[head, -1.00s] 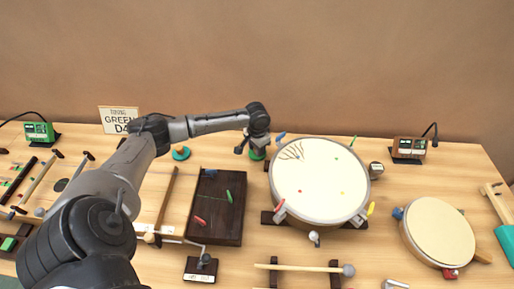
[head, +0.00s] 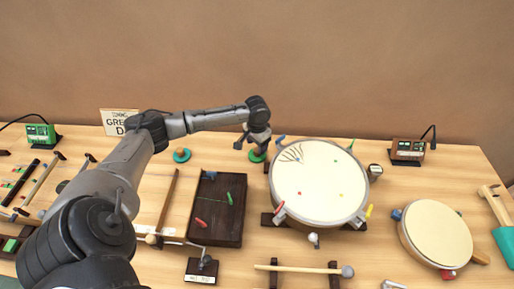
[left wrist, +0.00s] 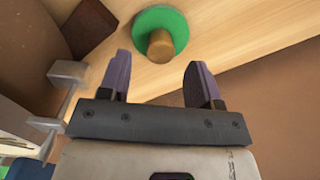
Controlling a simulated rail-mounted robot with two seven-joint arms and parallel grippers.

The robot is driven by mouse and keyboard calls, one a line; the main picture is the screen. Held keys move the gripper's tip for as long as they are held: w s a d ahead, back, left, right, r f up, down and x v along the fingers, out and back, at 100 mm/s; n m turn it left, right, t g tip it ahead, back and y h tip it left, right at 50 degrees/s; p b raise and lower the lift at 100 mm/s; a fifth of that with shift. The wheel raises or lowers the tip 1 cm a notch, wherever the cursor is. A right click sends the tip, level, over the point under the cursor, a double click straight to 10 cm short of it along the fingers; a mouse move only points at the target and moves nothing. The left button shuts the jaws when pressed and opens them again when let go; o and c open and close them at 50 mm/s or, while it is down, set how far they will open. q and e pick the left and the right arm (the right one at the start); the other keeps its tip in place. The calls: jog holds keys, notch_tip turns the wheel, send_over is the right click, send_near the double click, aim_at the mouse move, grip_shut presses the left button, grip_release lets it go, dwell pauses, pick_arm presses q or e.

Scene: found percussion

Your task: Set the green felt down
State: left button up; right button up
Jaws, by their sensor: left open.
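A round green felt (left wrist: 178,24) with a tan wooden knob lies flat on the wooden table in the left wrist view. In the head view this green felt (head: 257,156) sits left of the large drum, just under my left gripper (head: 253,142). In the left wrist view the left gripper (left wrist: 163,80) has its two fingers well apart, with nothing between them. The knob stands just beyond the fingertips, apart from them. My right gripper is not in view.
The large drum (head: 318,185) stands close to the right of the felt. A dark wooden box (head: 217,210) lies in front. Another green disc (head: 182,155) lies to the left. A sign (head: 118,120) and a green meter box (head: 40,134) stand further left. Bare table lies around the felt.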

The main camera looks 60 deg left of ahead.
aim_at(257, 150)
pick_arm(q)
notch_tip(257, 150, up, 8)
jog(key=p, duration=0.1)
jog(key=shift+r+p, duration=0.2)
jog(key=shift+p, duration=0.2)
dwell(0.4)
dwell(1.0)
